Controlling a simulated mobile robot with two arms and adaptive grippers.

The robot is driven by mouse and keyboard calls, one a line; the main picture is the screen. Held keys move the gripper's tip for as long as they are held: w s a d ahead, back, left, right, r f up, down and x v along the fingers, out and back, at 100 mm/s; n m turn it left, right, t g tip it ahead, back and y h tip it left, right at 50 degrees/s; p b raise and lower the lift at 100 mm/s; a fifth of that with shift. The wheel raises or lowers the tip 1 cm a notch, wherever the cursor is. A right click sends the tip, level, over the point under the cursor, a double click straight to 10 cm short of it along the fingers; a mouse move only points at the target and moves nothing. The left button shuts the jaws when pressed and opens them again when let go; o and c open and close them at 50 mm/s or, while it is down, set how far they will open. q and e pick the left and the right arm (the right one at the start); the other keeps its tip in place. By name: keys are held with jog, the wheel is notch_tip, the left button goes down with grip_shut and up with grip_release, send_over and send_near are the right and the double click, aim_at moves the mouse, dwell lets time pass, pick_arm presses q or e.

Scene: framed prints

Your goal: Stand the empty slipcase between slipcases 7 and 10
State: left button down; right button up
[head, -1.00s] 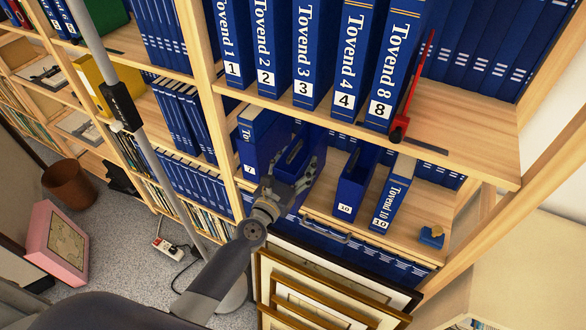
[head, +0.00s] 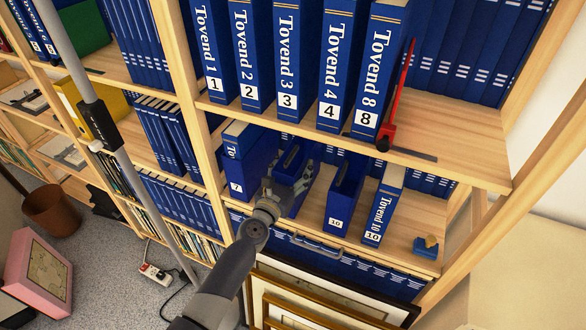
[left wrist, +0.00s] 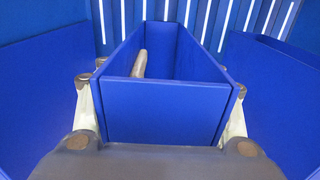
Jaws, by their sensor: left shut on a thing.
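My left gripper (head: 288,184) is shut on the empty slipcase (head: 293,160), a blue open box, on the lower shelf level. In the left wrist view, the gripper's fingers (left wrist: 163,95) clasp both sides of the slipcase (left wrist: 160,112). In the left wrist view, blue walls flank the held slipcase with gaps. Whether its base touches the shelf is hidden. My right gripper is not in view.
Volume Tovend 10 (head: 384,207) stands right of slipcase 10. A small blue-and-yellow item (head: 426,246) is farther right. The upper shelf (head: 440,160) with volumes and a red bookend (head: 392,115) overhangs the place. Framed prints (head: 310,300) lean below.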

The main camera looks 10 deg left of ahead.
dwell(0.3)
pick_arm(q)
jog(key=shift+c, duration=2)
grip_release()
jog(key=shift+f, duration=0.15)
jog(key=shift+s, duration=0.1)
jog(key=s+a, duration=0.2)
jog(key=s, duration=0.9)
jog(key=shift+s+a, duration=0.15)
jog(key=shift+s, duration=0.2)
